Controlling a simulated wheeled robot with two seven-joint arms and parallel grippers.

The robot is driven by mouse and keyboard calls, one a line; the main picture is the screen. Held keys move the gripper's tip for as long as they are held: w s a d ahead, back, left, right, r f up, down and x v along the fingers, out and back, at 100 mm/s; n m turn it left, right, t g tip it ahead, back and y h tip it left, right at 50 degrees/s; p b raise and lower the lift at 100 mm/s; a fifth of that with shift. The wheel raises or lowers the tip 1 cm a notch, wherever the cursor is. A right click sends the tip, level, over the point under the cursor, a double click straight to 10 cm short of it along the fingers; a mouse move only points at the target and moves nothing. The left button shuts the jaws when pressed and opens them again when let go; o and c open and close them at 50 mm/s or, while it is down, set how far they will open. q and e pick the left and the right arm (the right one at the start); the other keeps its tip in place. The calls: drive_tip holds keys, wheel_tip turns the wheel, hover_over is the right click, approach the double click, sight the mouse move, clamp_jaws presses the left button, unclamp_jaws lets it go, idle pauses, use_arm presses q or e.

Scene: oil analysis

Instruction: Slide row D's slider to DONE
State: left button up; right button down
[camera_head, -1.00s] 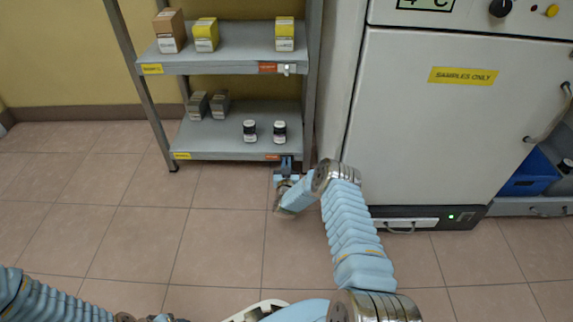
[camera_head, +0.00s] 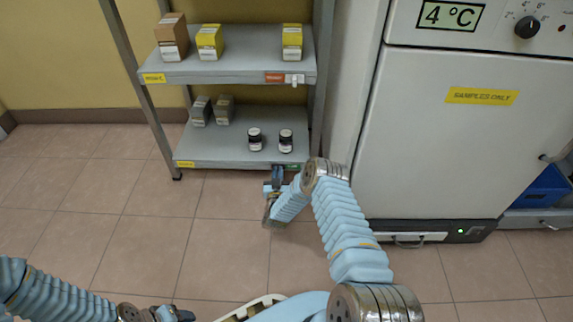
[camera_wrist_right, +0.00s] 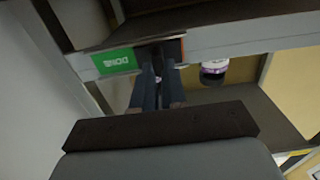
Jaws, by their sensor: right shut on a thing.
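The lower shelf's front edge (camera_head: 225,164) carries a slider label. Its green DONE part (camera_wrist_right: 115,61) shows in the right wrist view, where the picture is turned upside down. A thin orange-red sliver shows on the other side of the fingers. My right gripper (camera_head: 278,173) is at this edge, just left of the green part in the head view.
The upper shelf's edge has an orange label (camera_head: 274,78) with a pale slider (camera_head: 295,79) at its right. A white refrigerator (camera_head: 450,140) stands close on the right. The floor in front is clear.

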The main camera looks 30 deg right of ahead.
drive_tip(key=shift+w+a, duration=0.1)
drive_tip(key=shift+a, duration=0.25)
drive_tip(key=c, duration=1.2)
unclamp_jaws()
drive_tip(key=shift+o, duration=0.2)
drive_tip(key=p+v, duration=0.3)
drive_tip(key=v, duration=1)
drive_tip(key=shift+s+a, duration=0.25)
drive_tip(key=shift+f, duration=0.1)
